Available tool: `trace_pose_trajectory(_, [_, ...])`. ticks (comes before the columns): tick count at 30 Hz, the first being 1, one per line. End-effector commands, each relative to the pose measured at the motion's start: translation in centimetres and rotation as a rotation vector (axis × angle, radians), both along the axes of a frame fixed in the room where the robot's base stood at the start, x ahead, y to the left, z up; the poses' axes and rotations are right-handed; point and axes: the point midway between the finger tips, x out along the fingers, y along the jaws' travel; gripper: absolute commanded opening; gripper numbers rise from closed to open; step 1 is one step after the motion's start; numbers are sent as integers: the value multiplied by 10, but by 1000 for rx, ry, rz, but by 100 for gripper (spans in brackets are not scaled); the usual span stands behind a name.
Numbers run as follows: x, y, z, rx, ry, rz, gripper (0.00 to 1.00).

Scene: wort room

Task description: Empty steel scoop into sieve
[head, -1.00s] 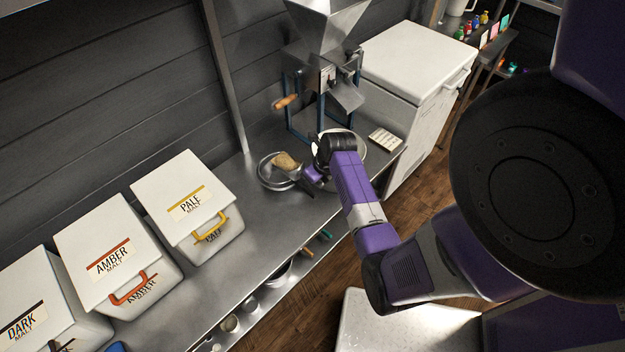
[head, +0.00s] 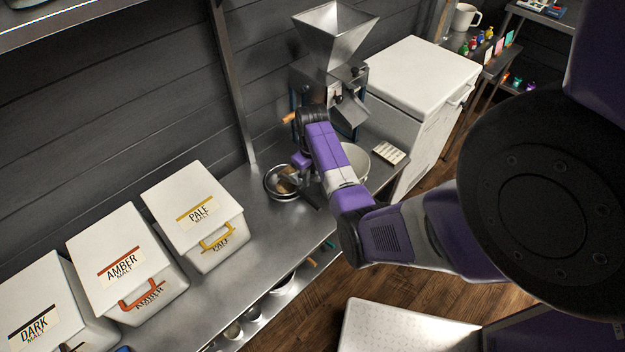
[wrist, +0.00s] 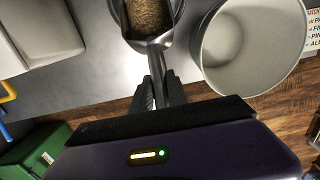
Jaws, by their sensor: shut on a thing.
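The steel scoop (wrist: 149,38) holds brown grain (wrist: 150,14) in the wrist view. My gripper (wrist: 157,80) is shut on its handle. In the head view the round steel sieve (head: 269,187) stands on the steel bench, left of the mill. The scoop's grain (head: 287,182) shows over the sieve's right part, and my gripper (head: 302,160) is beside it. My wrist hides part of the scoop. I cannot tell whether any grain lies in the sieve.
A white bucket (head: 356,162) stands close to the right of the sieve, partly behind my arm. The grain mill (head: 335,85) is behind. Pale (head: 205,225), amber (head: 128,265) and dark (head: 45,310) malt bins line the left. Bench between pale bin and sieve is clear.

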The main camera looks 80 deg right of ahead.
Motion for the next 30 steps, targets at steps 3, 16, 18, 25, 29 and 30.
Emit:
trace_pose_trajectory(3, [6, -5, 5, 23, 35, 0, 0])
trace_pose_trajectory(16, [23, -15, 21, 109, 171, 1, 0])
trace_pose_trajectory(18, [26, -17, 23, 121, 190, 1, 0])
trace_pose_trajectory(25, [33, -21, 31, 160, 254, -1, 0])
trace_pose_trajectory(29, [36, -23, 32, 172, 270, 0, 0])
trace_pose_trajectory(30, [37, -24, 32, 176, 277, 0, 0])
